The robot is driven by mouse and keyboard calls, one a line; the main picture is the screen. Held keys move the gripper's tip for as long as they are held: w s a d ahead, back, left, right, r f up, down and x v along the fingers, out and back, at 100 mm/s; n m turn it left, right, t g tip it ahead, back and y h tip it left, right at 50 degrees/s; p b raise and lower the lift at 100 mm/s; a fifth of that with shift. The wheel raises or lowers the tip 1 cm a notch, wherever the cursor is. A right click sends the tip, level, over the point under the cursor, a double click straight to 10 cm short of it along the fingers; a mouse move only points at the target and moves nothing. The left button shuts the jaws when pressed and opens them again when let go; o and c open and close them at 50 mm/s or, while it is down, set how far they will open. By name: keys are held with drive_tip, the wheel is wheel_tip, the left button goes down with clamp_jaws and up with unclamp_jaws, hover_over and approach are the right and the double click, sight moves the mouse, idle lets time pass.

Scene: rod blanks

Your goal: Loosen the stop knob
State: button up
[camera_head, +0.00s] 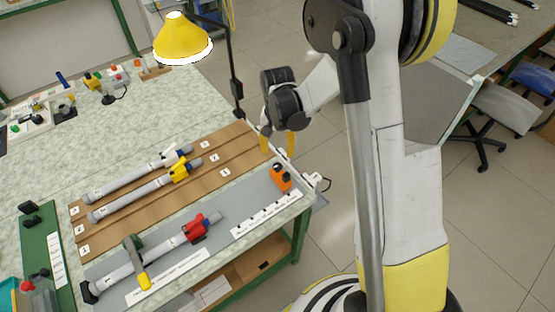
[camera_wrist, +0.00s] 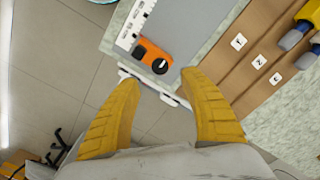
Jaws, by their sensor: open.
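An orange block (camera_head: 280,177) sits at the right end of the grey panel on the bench. It carries a round black knob, clearest in the wrist view (camera_wrist: 160,66), with the orange body (camera_wrist: 148,53) around it; this looks like the stop knob. My gripper (camera_head: 278,146) is open and empty, with its yellow fingers apart. In the wrist view my gripper (camera_wrist: 163,84) has the knob just beyond and between its fingertips in the picture. No contact shows, and I cannot tell the height gap.
A white scale strip (camera_head: 266,214) runs along the panel beside the orange block. Rods with a white, a yellow and a red clamp (camera_head: 196,228) lie on the bench to the left. A yellow lamp (camera_head: 182,40) stands behind. Open floor (camera_head: 330,160) is right of the bench.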

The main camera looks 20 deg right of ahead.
sight(278, 166)
wheel_tip(278, 166, down, 8)
drive_tip(key=shift+w+f+b, duration=0.1)
drive_tip(key=shift+f+b, duration=0.1)
drive_tip(key=shift+b, duration=0.8)
clamp_jaws()
